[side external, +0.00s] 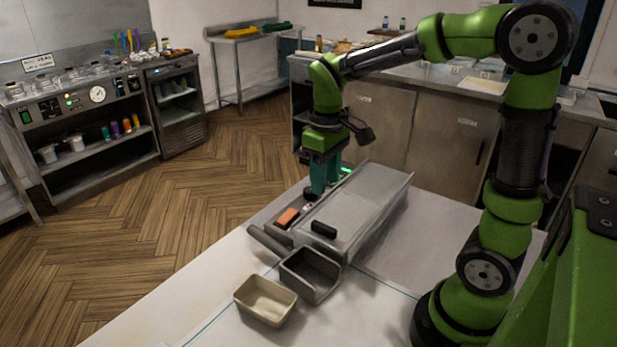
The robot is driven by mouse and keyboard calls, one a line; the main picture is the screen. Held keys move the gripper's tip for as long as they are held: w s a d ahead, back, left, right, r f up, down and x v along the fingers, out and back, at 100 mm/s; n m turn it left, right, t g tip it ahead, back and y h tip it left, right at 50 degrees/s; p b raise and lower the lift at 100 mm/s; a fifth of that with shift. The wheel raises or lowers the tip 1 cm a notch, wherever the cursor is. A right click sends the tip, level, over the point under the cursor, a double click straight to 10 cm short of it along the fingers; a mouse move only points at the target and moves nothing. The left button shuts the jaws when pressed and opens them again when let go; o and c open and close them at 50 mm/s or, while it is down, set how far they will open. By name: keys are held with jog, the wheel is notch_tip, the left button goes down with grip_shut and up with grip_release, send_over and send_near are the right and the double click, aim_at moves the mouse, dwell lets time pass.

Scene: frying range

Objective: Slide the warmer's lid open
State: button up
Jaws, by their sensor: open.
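The warmer is a long grey metal unit on the white table, with a low front rail (270,241). Its flat grey lid (358,208) lies over the right part of the unit, with a short black handle (324,229) near its front end. An orange block (287,217) shows on the left part, beside the lid. My gripper (318,192) points down over the warmer's left far side, left of the lid and behind the handle. Its teal fingers are open, with nothing seen between them. They partly hide the unit's far left edge, and I cannot tell if they touch it.
A dark open tray (310,275) stands at the warmer's front, and a beige container (265,301) sits in front of it. The white table (190,297) is clear to the left. My arm's base stands at right. Counters and shelves are well behind.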

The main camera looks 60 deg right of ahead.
aim_at(324, 225)
notch_tip(324, 225, down, 12)
jog(key=shift+r, duration=0.1)
jog(key=shift+c, duration=0.2)
grip_shut()
dwell(0.4)
